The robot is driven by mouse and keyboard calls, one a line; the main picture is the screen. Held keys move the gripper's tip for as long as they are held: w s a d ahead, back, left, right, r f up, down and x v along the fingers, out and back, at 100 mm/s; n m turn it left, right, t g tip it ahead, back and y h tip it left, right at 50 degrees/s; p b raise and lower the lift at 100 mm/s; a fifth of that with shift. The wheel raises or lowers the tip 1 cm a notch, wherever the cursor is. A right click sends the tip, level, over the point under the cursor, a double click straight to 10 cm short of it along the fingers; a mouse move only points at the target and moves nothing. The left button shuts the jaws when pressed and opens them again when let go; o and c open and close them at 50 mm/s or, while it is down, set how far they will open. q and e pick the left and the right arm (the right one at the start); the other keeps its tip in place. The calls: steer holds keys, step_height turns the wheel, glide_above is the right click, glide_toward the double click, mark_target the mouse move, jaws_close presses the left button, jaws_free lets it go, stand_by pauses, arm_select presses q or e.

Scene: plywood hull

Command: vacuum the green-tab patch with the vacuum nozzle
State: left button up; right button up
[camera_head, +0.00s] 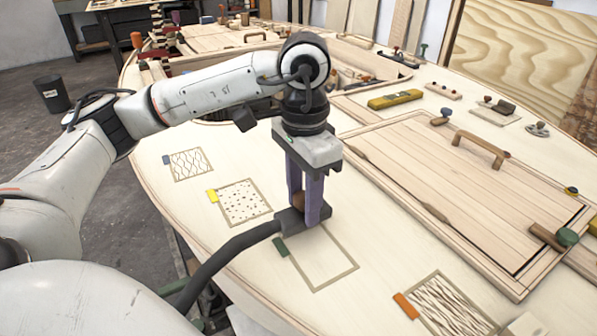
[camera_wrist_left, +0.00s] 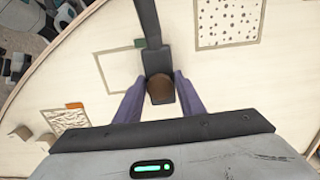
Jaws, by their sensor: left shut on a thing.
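The green-tab patch (camera_head: 325,262) is a tan-outlined rectangle on the pale deck, and its visible inside looks plain. In the left wrist view, part of the patch (camera_wrist_left: 118,72) and the tab (camera_wrist_left: 139,43) show. My left gripper (camera_head: 303,207) points down with its purple fingers shut on the brown knob of the dark grey vacuum nozzle (camera_head: 290,220). The nozzle (camera_wrist_left: 156,60) is at the patch's far-left edge, beside the tab; I cannot tell if it touches the deck. My right gripper is not in view.
A dark hose (camera_head: 215,262) runs from the nozzle to the lower left. A speckled yellow-tab patch (camera_head: 241,203), a blue-tab patch (camera_head: 189,164) and an orange-tab patch (camera_head: 450,305) lie around it. A hatch panel with a handle (camera_head: 480,150) lies to the right.

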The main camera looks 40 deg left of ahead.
arm_select(q)
steer(key=shift+r+p, duration=1.55)
steer(key=shift+r, duration=1.25)
